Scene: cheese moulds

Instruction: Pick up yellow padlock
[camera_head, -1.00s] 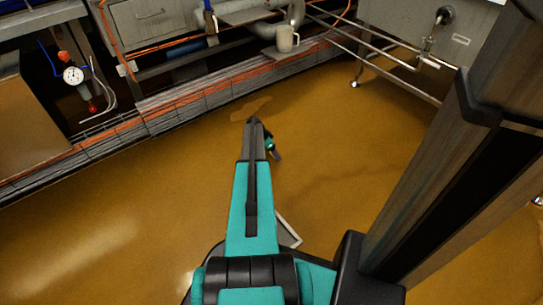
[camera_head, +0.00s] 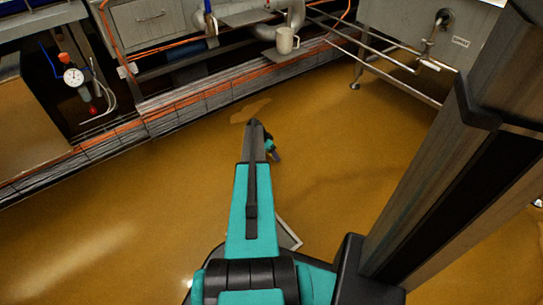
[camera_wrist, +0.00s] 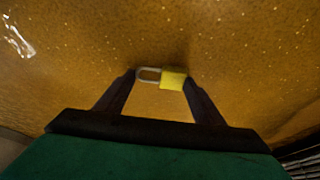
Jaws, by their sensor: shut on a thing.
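The yellow padlock (camera_wrist: 173,80) shows in the wrist view, lying across between my two fingertips. Its yellow body is at the right finger and its pale metal shackle reaches to the left finger. My gripper (camera_wrist: 160,79) is shut on it, with the brown floor behind. In the head view my arm reaches forward over the floor and my gripper is mostly hidden behind it; only a small dark and teal part of its end shows. The padlock cannot be made out in the head view.
A wet brown floor (camera_head: 340,150) lies open around my arm. A pressure gauge (camera_head: 73,76) is at left. A metal tank on legs (camera_head: 440,40) stands at back right.

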